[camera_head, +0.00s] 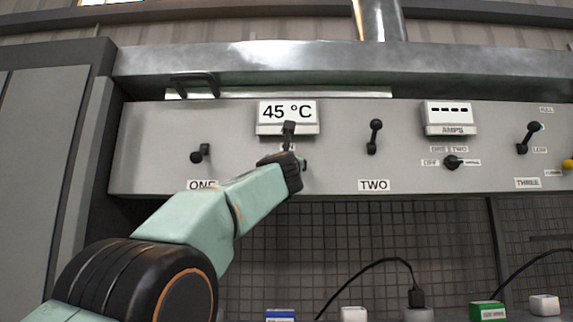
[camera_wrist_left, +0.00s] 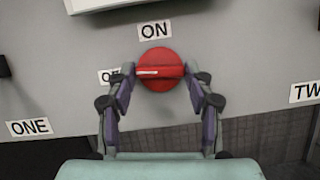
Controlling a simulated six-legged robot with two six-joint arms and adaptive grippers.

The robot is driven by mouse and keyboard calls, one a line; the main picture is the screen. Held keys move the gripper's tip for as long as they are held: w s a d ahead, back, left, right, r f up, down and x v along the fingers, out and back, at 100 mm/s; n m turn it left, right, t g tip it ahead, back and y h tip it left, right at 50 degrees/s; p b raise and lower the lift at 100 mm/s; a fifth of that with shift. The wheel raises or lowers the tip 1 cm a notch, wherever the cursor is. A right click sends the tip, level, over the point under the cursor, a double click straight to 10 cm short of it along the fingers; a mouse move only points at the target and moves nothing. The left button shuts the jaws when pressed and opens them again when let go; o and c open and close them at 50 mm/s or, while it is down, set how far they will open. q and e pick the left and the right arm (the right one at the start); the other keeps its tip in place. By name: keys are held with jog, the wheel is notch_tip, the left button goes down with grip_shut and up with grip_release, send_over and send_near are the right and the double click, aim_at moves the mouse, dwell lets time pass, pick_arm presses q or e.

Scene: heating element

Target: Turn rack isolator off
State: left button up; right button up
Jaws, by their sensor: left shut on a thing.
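The rack isolator is a round red knob (camera_wrist_left: 158,60) on the grey panel, seen in the left wrist view. Its raised grip bar lies level, and the white mark on the bar points left toward a partly hidden label (camera_wrist_left: 106,77) starting with "O". An "ON" label (camera_wrist_left: 154,30) sits above the knob. My left gripper (camera_wrist_left: 159,72) has a finger on each side of the knob and is shut on it. In the head view my left gripper (camera_head: 295,147) reaches the panel below the temperature display and hides the knob. My right gripper is not in view.
The panel (camera_head: 150,140) carries a "45 °C" display (camera_head: 287,112), black levers (camera_head: 374,136), an "AMPS" meter (camera_head: 449,113) and a black selector knob (camera_head: 452,162). "ONE" (camera_wrist_left: 30,127) and "TWO" (camera_head: 374,185) labels flank the gripper. Plugs and cables stand below.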

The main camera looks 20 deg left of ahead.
pick_arm(q)
jog(key=shift+w+d+f+n+y, duration=0.1)
jog(key=shift+w+f+n+y, duration=0.15)
jog(key=shift+n+y, duration=0.5)
jog(key=shift+s+n, duration=0.1)
jog(key=shift+n, duration=0.35)
jog(key=o, duration=0.8)
jog(key=shift+c, duration=0.2)
jog(key=o, duration=0.4)
jog(key=shift+s+r, duration=0.1)
jog(key=shift+r, duration=0.05)
jog(key=shift+s, duration=0.2)
jog(key=s+d, duration=0.3)
jog(key=s, duration=0.9)
jog(key=shift+s+d+f, duration=0.15)
jog(key=shift+d+f, duration=0.05)
jog(key=shift+d, duration=0.15)
